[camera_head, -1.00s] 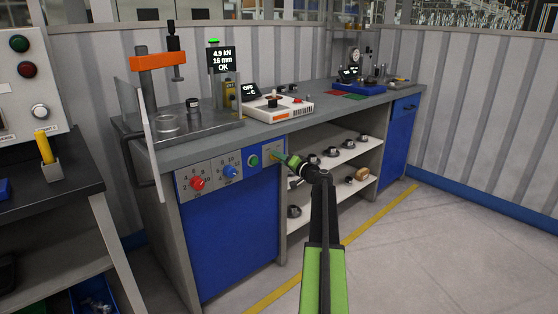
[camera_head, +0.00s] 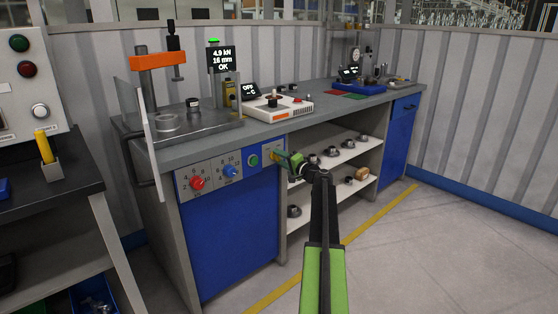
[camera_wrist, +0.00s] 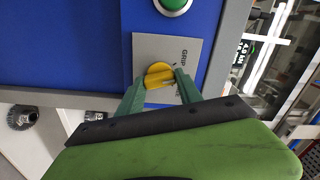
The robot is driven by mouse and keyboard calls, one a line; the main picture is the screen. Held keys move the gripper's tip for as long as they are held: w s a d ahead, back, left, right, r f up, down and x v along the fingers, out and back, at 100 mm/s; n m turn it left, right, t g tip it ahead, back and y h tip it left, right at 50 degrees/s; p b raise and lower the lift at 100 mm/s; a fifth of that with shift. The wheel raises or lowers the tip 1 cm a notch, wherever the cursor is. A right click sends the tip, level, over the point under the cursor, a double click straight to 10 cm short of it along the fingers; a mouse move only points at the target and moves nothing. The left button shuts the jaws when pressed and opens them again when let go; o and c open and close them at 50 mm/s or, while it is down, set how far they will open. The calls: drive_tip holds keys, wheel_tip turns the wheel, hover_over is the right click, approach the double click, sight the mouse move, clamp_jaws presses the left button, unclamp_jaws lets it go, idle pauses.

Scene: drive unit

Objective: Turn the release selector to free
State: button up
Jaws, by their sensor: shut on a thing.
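The release selector is a yellow knob (camera_wrist: 158,75) on a grey plate (camera_wrist: 145,45) marked "GRIP" in the wrist view. Another marking on the plate is partly covered by a finger. In the head view a bit of the yellow knob (camera_head: 275,155) shows at the right end of the bench's front panel. My gripper (camera_wrist: 158,84) has its green fingers on either side of the knob and is shut on it. It also shows in the head view (camera_head: 284,159), reaching the panel from the front. Which marking the knob points to cannot be told.
On the same panel are a red dial (camera_head: 197,183), a blue dial (camera_head: 231,172) and a green button (camera_head: 253,161), the button close beside the selector. Open shelves (camera_head: 335,158) with several round parts lie to the right. The floor in front is clear.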

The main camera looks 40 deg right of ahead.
drive_tip(key=m, duration=1.1)
drive_tip(key=shift+d, duration=0.1)
drive_tip(key=shift+m, duration=0.3)
idle(0.3)
drive_tip(key=o, duration=1.4)
drive_tip(key=shift+c, duration=0.2)
drive_tip(key=shift+s, duration=0.1)
